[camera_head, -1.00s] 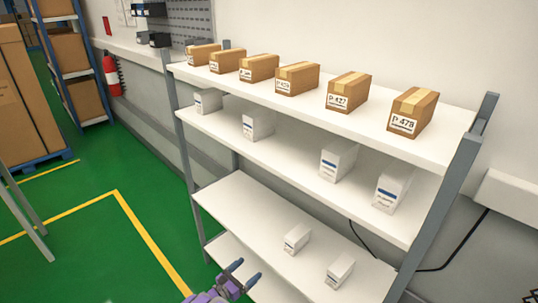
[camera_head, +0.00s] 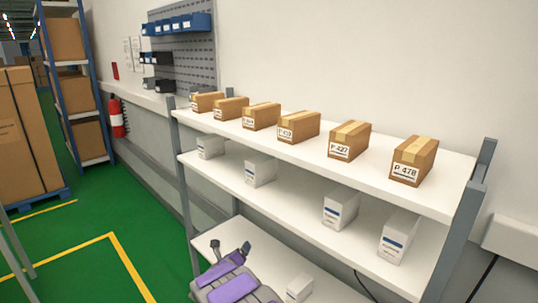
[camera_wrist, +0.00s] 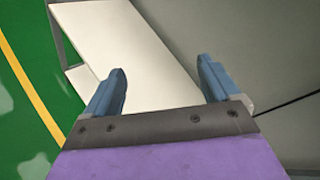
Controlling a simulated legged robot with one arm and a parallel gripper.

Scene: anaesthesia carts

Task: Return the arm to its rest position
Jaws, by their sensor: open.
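My gripper (camera_head: 231,246) shows at the bottom of the head view, in front of the lower part of the shelf rack. In the wrist view my gripper (camera_wrist: 162,84) has its two blue fingers wide apart with nothing between them. Beyond the fingers lies a bare white shelf board (camera_wrist: 125,45). My purple and grey arm hides part of the lower shelf in the head view.
The rack's top shelf (camera_head: 385,170) holds several brown labelled boxes (camera_head: 348,140). The middle shelf holds several white boxes (camera_head: 341,209); a white box (camera_head: 299,288) is lower down. A grey post (camera_head: 455,240) stands right. Green floor (camera_head: 75,240) is open at left.

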